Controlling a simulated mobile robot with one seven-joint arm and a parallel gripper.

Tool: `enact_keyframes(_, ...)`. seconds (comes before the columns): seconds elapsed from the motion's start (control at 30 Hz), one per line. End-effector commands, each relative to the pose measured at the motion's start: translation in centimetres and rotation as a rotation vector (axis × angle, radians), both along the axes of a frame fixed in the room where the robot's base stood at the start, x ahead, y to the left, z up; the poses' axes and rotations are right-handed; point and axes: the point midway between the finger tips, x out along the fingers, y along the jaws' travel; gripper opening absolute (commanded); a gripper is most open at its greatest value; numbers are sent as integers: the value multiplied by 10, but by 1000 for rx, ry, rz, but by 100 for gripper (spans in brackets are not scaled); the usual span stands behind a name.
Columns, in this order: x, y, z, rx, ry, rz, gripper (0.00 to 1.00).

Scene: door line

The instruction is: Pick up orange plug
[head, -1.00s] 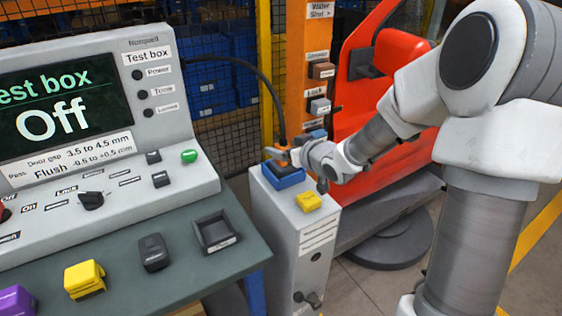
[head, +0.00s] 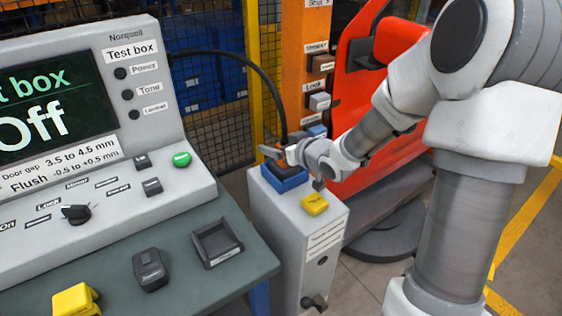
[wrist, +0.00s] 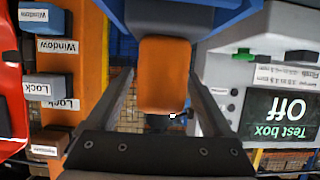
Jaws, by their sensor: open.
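The orange plug (wrist: 165,75) shows in the wrist view as an orange block between the two fingers of my gripper (wrist: 161,68). The fingers are open, one on each side of it, with a visible gap to each. In the head view my gripper (head: 277,155) is at the blue holder (head: 285,181) on top of a grey cabinet (head: 290,235). There the plug is mostly hidden by my gripper, and a black cable (head: 262,73) arches down to it. I cannot tell whether the fingers touch the plug.
The test box (head: 150,130) with its "Off" screen stands left, on a bench with an empty dark tray (head: 217,243). A yellow block (head: 314,204) sits on the cabinet before the holder. An orange post (head: 305,35) with labelled plugs and a red door (head: 360,110) stand behind.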

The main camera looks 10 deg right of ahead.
Motion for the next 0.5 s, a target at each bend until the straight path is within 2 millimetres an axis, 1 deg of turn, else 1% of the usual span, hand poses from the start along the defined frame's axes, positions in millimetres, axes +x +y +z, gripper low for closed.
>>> enact_keyframes(0.13,0,0,0,0,0,0,85)
enact_keyframes(0.17,0,0,0,0,0,0,83)
enact_keyframes(0.3,0,0,0,0,0,0,58)
enact_keyframes(0.47,0,0,0,0,0,0,29)
enact_keyframes(0.5,0,0,0,0,0,0,22)
